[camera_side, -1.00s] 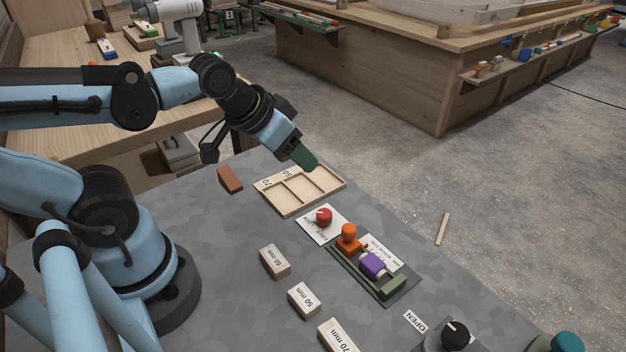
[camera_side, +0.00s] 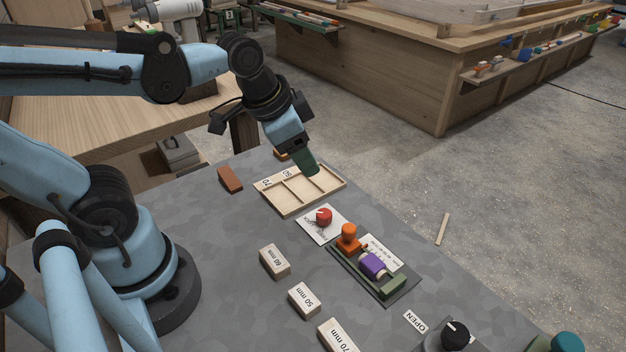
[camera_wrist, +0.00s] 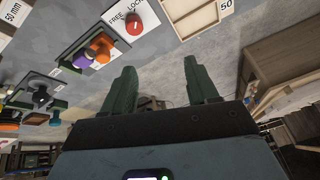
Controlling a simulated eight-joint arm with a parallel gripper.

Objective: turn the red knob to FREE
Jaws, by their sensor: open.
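The red knob (camera_side: 324,215) stands on a white plate (camera_side: 312,233) on the grey table, just in front of the wooden tray. In the wrist view the red knob (camera_wrist: 134,26) has a pale pointer line, and the white plate around it reads FREE on the left and LOCK on the right. The pointer is too small to read exactly against the words. My gripper (camera_side: 310,172) hangs above the tray, behind the knob and apart from it. In the wrist view its two green fingers (camera_wrist: 163,88) are spread with nothing between them.
A divided wooden tray (camera_side: 272,203) lies beside the plate. A green fixture with an orange knob (camera_side: 348,235) and a purple part (camera_side: 373,264) is close in front. Several labelled blocks, such as the 60 mm block (camera_side: 275,261), lie to the left. A black knob (camera_side: 456,334) is at lower right.

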